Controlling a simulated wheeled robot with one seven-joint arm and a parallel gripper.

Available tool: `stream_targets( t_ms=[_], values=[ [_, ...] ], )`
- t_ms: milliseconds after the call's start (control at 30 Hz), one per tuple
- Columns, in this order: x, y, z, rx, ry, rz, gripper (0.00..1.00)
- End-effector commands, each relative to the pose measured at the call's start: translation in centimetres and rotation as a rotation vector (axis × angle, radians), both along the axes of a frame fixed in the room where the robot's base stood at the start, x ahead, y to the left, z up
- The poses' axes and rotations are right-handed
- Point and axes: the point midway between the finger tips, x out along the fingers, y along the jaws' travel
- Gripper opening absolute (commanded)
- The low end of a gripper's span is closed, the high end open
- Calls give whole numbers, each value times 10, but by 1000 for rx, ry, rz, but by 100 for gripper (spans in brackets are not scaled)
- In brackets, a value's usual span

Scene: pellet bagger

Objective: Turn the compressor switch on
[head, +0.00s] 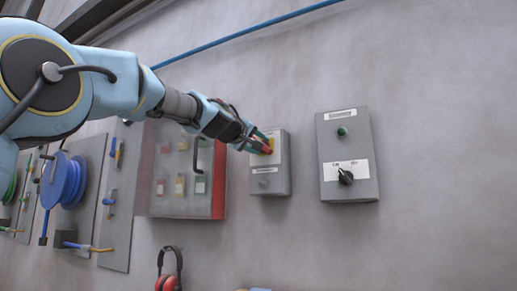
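A grey wall box (329,185) on the right carries a green button or lamp (342,131) and a black rotary switch (345,176) on a white plate with two small position marks. The label at its top is too blurred to read. The switch's pointer seems to lean toward the upper left mark. My gripper (263,144) is left of this box, in front of the upper part of a smaller grey box (270,184). Teal and red show at the fingertips. Whether the fingers are open or touch that box I cannot tell.
Red ear defenders (168,270) hang below. Wall right of the switch box is bare.

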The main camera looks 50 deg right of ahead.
Motion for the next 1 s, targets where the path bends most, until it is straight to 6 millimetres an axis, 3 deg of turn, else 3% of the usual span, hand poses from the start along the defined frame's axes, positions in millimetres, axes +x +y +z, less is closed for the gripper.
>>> stream_targets(
  t_ms=[600,1000],
  values=[
    [1,0,-3,148,-553,0,0],
    [1,0,-2,209,-785,-1,0]
  ],
)
